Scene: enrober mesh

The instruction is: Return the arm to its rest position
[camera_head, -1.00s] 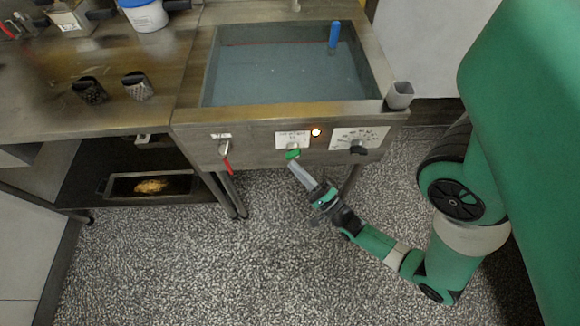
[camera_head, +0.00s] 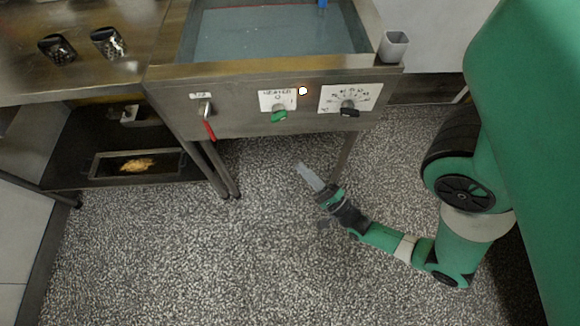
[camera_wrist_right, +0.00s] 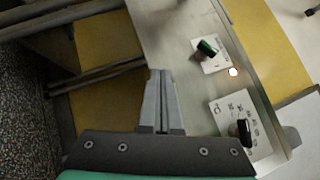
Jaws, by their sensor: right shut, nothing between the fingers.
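My right arm comes in from the right in the head view, and its gripper (camera_head: 310,176) is shut and empty, below and in front of the machine's front panel. In the right wrist view the two grey fingers (camera_wrist_right: 160,100) lie together with nothing between them. The gripper is apart from the green heater switch (camera_head: 279,115), which also shows in the wrist view (camera_wrist_right: 207,48). A small lamp (camera_head: 303,91) beside the switch is lit. My left gripper is in neither view.
The front panel (camera_head: 240,118) also carries a red-handled lever (camera_head: 209,128) and a black dial knob (camera_head: 349,110). A grey cup (camera_head: 394,46) sits at the machine's right corner. A tray (camera_head: 100,166) is on the lower shelf at left. The speckled floor around the gripper is clear.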

